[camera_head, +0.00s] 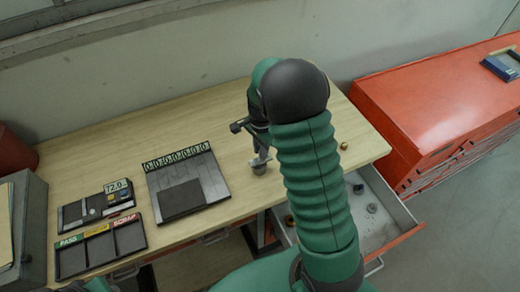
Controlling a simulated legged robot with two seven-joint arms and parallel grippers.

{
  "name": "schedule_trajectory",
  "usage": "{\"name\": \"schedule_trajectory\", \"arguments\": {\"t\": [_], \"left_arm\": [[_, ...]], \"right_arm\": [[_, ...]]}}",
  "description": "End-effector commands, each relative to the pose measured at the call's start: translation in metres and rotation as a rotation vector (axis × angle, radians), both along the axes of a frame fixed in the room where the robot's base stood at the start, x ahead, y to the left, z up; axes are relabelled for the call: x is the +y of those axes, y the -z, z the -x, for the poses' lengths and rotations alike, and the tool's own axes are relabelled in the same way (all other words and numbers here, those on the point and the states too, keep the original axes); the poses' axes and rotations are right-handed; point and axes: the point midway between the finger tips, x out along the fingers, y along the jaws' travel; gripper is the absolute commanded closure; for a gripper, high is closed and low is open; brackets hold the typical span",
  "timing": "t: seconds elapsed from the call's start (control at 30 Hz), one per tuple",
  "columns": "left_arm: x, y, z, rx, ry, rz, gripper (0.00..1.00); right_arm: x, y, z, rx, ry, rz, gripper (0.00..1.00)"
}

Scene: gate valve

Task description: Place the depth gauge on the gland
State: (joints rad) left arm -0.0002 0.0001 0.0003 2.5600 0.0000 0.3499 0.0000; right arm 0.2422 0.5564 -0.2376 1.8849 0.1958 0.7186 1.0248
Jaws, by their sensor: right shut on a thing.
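My right arm comes in from the lower right and hides much of the bench's right part. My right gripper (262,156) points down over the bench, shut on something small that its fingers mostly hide. A small round grey metal piece (258,168) shows at its fingertips, close to the bench top. I cannot tell whether this piece is the gland or part of the depth gauge, or whether it touches the wood. No other depth gauge or gland can be made out. A bit of green at the bottom left may be my left arm; its gripper is out of view.
A tray with a 72.0 display (72,217) and a PASS/SCRAP tray (72,262) lie further left. A brass piece (344,146) is at right. An open drawer (400,208) holds small parts. A red cabinet (430,105) stands beyond.

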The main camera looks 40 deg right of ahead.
Motion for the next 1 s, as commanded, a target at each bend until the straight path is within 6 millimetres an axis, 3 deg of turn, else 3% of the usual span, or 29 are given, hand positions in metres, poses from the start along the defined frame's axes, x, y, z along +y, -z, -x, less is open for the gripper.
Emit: {"name": "schedule_trajectory", "arguments": {"t": [0.6,0.63,0.8,1.0], "left_arm": [[0.000,0.006,0.000,0.000,0.000,0.000,0.64],[0.000,0.006,0.000,0.000,0.000,0.000,0.64],[0.000,0.006,0.000,0.000,0.000,0.000,0.64],[0.000,0.006,0.000,0.000,0.000,0.000,0.64]], "right_arm": [[0.000,0.011,0.000,0.000,0.000,-0.001,1.00],[0.000,0.011,0.000,0.000,0.000,-0.001,0.80],[0.000,0.011,0.000,0.000,0.000,-0.001,0.58],[0.001,0.011,0.000,0.000,-0.001,0.000,0.56]]}}
